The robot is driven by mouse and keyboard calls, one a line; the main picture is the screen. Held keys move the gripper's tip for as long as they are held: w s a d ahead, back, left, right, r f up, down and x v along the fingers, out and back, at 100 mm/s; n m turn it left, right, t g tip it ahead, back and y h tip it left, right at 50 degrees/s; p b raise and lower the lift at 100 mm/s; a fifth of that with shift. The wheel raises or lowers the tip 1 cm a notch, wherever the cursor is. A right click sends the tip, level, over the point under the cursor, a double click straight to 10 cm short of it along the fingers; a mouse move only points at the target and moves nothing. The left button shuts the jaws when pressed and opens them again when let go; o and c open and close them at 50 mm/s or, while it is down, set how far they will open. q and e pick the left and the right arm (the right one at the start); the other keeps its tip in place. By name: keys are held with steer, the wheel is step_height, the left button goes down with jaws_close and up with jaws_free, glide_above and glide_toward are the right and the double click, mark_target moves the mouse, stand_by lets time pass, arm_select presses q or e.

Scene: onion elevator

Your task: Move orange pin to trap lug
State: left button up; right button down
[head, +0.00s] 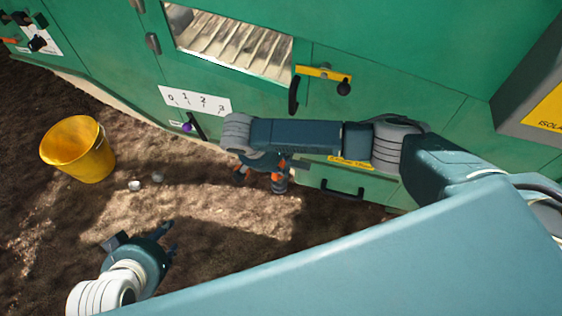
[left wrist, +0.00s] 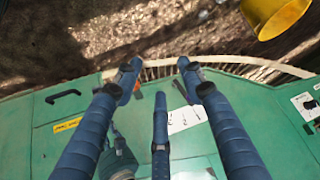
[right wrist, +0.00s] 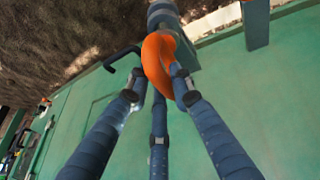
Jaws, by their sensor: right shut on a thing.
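The orange pin (right wrist: 158,62) is a smooth, curved piece between the fingertips of my right gripper (right wrist: 158,88), which is shut on it. In the head view my right gripper (head: 262,172) hangs low in front of the green machine, partly hidden by my own arm; small orange patches show there. My left gripper (head: 162,240) is above the soil at lower left. In the left wrist view its fingers (left wrist: 158,74) stand apart with nothing between them, so it is open. I cannot make out which part is the trap lug.
The green machine (head: 250,120) has a numbered plate (head: 200,102), a lever with a purple knob (head: 187,127), a yellow bar (head: 323,74) and a black handle (head: 342,190). Soil at lower left is mostly clear.

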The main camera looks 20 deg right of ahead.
arm_select(q)
steer(key=shift+w+d+r+t, duration=0.15)
steer(key=shift+w+r, duration=0.1)
steer(key=shift+w, duration=0.2)
steer(key=shift+w+d+r+t, duration=0.15)
steer(key=shift+w+r, duration=0.05)
steer(key=shift+w, duration=0.2)
arm_select(e)
steer(key=shift+f, duration=0.7)
steer(key=c, duration=1.5)
jaws_free()
steer(key=shift+o, duration=0.2)
steer(key=v, duration=1.2)
